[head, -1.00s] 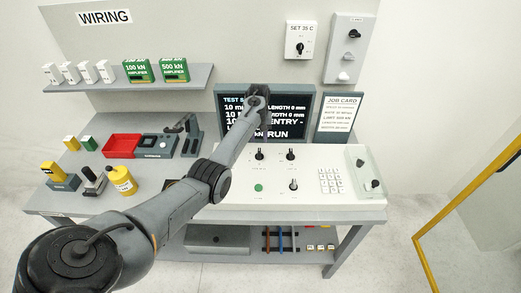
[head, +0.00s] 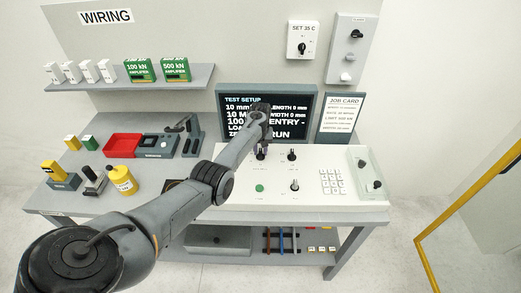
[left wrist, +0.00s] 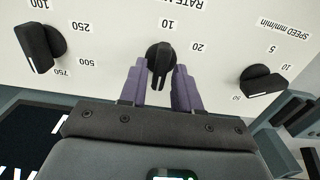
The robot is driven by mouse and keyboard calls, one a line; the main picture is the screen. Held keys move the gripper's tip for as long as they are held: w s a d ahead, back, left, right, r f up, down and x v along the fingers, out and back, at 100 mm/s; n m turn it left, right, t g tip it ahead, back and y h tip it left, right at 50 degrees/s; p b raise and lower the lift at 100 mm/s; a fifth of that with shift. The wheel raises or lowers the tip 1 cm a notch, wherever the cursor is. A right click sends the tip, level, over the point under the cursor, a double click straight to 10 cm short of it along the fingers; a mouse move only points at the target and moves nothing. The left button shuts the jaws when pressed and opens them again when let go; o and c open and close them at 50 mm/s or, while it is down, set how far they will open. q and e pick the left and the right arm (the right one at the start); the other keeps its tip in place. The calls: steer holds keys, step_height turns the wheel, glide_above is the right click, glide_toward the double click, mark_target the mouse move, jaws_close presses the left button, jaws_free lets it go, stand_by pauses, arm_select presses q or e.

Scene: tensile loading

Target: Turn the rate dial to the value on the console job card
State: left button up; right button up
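The rate dial (left wrist: 159,57) is a black knob with a raised grip bar on the white console panel, with 10 and 20 printed near it. Its bar runs roughly up and down in the left wrist view; I cannot read its setting surely. My left gripper (left wrist: 160,78) has its two purple fingers on either side of the bar, with gaps visible. In the head view the left gripper (head: 261,150) is low over the dial, mostly covering it. The job card (head: 341,118) stands right of the screen; its small print is not surely legible. My right gripper is not in view.
A speed dial (left wrist: 262,82) and another dial (left wrist: 40,45) marked 100 to 750 flank the rate dial. The setup screen (head: 290,112) stands behind. A green button (head: 260,188), a lower knob (head: 294,185) and a keypad (head: 332,181) are on the console.

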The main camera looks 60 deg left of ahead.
arm_select(q)
jaws_close()
